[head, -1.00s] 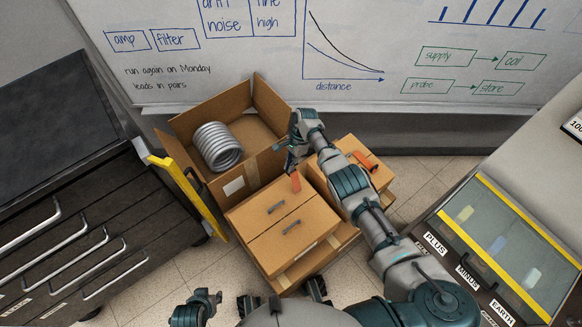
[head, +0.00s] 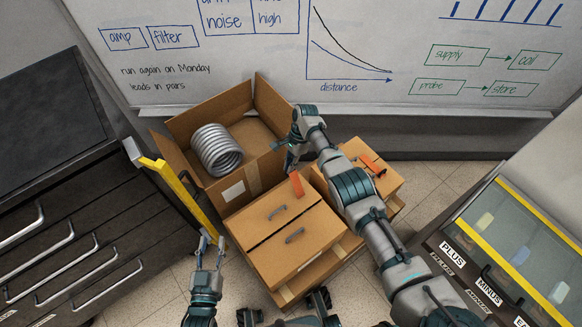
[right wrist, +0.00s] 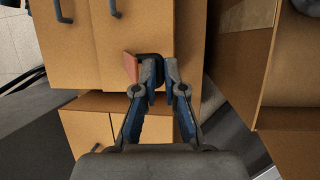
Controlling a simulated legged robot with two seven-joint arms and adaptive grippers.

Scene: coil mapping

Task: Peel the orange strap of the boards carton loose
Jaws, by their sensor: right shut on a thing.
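The nearer closed carton (head: 262,238) has two dark handles and an orange strap (head: 297,184) standing up at its far edge. In the right wrist view the orange strap (right wrist: 131,68) shows beside a dark loop at the carton edge. My right gripper (head: 290,168) is at this strap; in the right wrist view its fingertips (right wrist: 164,76) are shut at the loop, partly hiding it. A second closed carton (head: 388,184) with its own orange strap (head: 369,164) stands behind my right arm. No name is readable on either carton.
An open carton (head: 179,128) holding a grey metal coil (head: 218,150) stands behind. A yellow-edged panel (head: 180,188) and dark drawer cabinet (head: 65,220) are left. A glass-topped case (head: 505,245) is at right. A whiteboard (head: 400,40) closes the back.

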